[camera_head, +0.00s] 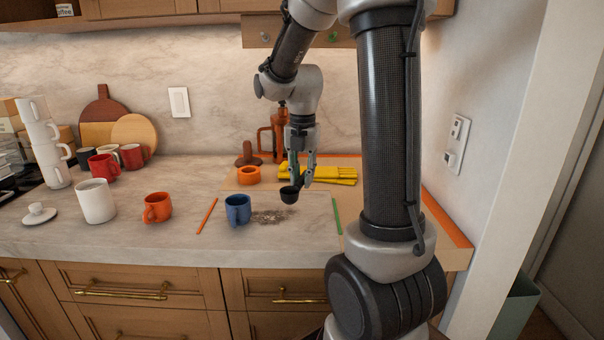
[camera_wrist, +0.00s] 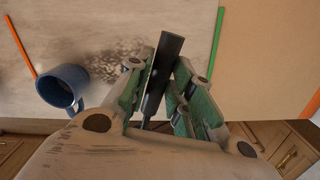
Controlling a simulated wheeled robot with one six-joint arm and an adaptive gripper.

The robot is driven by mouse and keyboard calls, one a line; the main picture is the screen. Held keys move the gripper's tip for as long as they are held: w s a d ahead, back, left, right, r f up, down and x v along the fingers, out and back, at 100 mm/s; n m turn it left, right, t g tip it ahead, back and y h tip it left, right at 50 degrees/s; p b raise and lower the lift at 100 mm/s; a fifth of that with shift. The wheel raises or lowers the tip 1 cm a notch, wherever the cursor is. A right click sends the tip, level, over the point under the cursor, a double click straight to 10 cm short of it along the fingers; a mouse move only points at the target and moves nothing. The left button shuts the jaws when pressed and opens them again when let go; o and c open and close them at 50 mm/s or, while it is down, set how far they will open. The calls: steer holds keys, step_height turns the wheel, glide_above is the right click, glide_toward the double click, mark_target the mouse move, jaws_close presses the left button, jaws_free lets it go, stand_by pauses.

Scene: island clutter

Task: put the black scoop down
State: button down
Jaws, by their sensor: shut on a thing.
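The black scoop (camera_head: 289,195) is in my gripper (camera_head: 300,182), low over the pale counter area right of the blue mug (camera_head: 238,209). In the wrist view my gripper (camera_wrist: 161,88) has its green-padded fingers closed on the scoop's long dark handle (camera_wrist: 169,46). The scoop's bowl is not clear in that view. I cannot tell whether the scoop touches the counter. A patch of dark grounds (camera_head: 270,216) lies on the counter just below and left of the scoop.
An orange strip (camera_head: 206,216) and a green strip (camera_head: 337,216) flank this area. Behind are an orange ring (camera_head: 248,175), a tamper-like brown item (camera_head: 247,155) and yellow cloths (camera_head: 325,174). An orange mug (camera_head: 157,207) and white canister (camera_head: 96,201) stand left. Bare counter shows in front.

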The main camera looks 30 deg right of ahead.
mark_target(302, 212)
steer(key=shift+f, duration=3.7)
steer(key=shift+f, duration=0.65)
steer(key=c, duration=1.2)
jaws_free()
steer(key=shift+o, duration=0.2)
steer(key=r, duration=1.2)
steer(key=shift+s+a, duration=0.15)
steer(key=shift+s, duration=0.15)
